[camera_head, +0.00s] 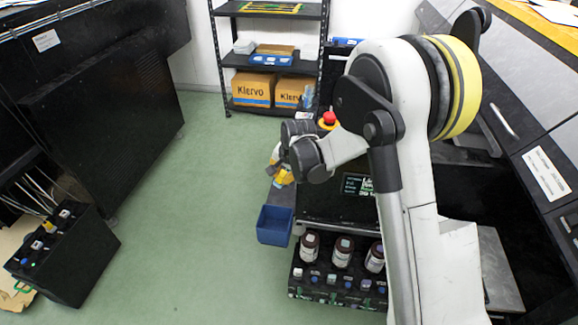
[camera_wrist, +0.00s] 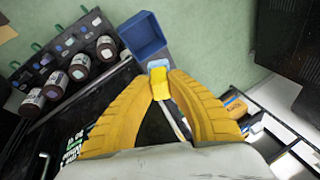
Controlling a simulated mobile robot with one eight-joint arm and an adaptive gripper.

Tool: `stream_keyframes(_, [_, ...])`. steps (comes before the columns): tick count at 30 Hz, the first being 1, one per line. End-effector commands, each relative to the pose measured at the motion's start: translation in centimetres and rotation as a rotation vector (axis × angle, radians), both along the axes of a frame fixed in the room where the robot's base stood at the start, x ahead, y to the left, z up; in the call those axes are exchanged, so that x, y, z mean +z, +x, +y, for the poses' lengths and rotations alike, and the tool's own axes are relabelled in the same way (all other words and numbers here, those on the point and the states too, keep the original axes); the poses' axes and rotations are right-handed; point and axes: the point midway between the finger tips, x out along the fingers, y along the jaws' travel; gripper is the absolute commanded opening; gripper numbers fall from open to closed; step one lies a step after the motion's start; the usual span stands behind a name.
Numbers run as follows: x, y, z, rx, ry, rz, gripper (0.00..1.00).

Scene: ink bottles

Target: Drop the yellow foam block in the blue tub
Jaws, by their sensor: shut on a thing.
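The yellow foam block (camera_wrist: 160,84) is between my fingertips in the wrist view. My gripper (camera_wrist: 161,80) has yellow fingers and is shut on it. In the head view my gripper (camera_head: 281,176) hangs above the floor side of the black unit, and the block cannot be told apart from the fingers there. The blue tub (camera_wrist: 143,37) is an open, empty-looking box just beyond the fingertips in the wrist view. In the head view the tub (camera_head: 274,225) is below my gripper, at the left edge of the black unit. The block is apart from the tub.
A small pale blue thing (camera_wrist: 158,64) lies just beyond the block. Several brown bottles (camera_head: 343,251) stand in a black rack (camera_head: 330,291) right of the tub. A red button (camera_head: 328,119) is behind my gripper. Open green floor (camera_head: 190,230) lies to the left.

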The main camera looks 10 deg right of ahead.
Motion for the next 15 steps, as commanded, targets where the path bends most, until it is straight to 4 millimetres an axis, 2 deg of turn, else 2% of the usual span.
stream_keyframes(9, [-11.0, 4.0, 0.3, 0.0, 0.0, 0.0, 0.0])
stream_keyframes(12, [-13.8, 4.8, 0.4, 0.0, 0.0, 0.0, 0.0])
stream_keyframes(15, [-15.5, 5.2, 0.4, 0.0, 0.0, 0.0, 0.0])
